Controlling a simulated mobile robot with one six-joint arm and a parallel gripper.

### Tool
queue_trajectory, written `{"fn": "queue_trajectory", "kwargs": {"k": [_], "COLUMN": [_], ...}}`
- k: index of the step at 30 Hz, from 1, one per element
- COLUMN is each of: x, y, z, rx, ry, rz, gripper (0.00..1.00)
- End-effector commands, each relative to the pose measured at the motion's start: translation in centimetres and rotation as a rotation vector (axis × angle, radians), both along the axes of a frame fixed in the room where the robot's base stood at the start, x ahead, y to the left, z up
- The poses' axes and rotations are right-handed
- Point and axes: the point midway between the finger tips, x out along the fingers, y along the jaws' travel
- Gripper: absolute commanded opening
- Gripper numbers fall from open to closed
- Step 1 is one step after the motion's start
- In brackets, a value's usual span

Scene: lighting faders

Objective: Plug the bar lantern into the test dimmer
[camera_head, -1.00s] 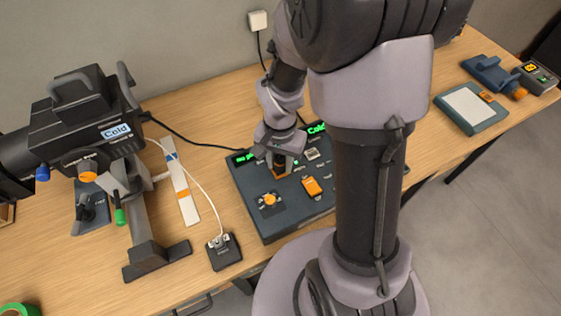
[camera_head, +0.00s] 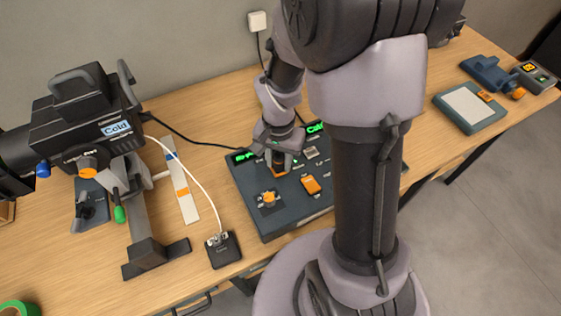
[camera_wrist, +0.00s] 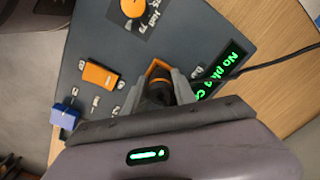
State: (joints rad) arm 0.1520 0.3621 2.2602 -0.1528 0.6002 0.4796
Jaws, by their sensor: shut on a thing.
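The bar lantern (camera_head: 85,125), a black lamp labelled Cold, stands on a stand at the left. A black cable (camera_head: 195,140) runs from it to the test dimmer (camera_head: 270,228), a dark blue box in the middle. My gripper (camera_head: 279,163) is over the dimmer's back left part. In the wrist view my gripper (camera_wrist: 160,90) is shut on a dark plug (camera_wrist: 159,92) with an orange band, at an orange-rimmed socket (camera_wrist: 155,66). The fingers hide how deep the plug sits. The dimmer's display (camera_wrist: 220,75) appears to read No plug.
The dimmer top has an orange knob (camera_head: 268,198) and an orange switch (camera_head: 311,184). A small black box (camera_head: 224,250) with a white cable stands left of it. A white strip (camera_head: 183,190) lies by the lantern. A grey-white pad (camera_head: 468,106) is far right.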

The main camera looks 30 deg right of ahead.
Motion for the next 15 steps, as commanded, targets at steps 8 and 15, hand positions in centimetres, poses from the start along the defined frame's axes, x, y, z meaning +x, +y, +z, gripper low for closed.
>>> {"fn": "queue_trajectory", "kwargs": {"k": [8,15], "x": [-1.52,-1.53], "y": [0.26,0.26], "z": [-2.11,-2.60], "rx": [0.008,0.010], "ry": [0.045,0.058], "rz": [-0.001,-0.001], "gripper": [0.00,0.00]}}
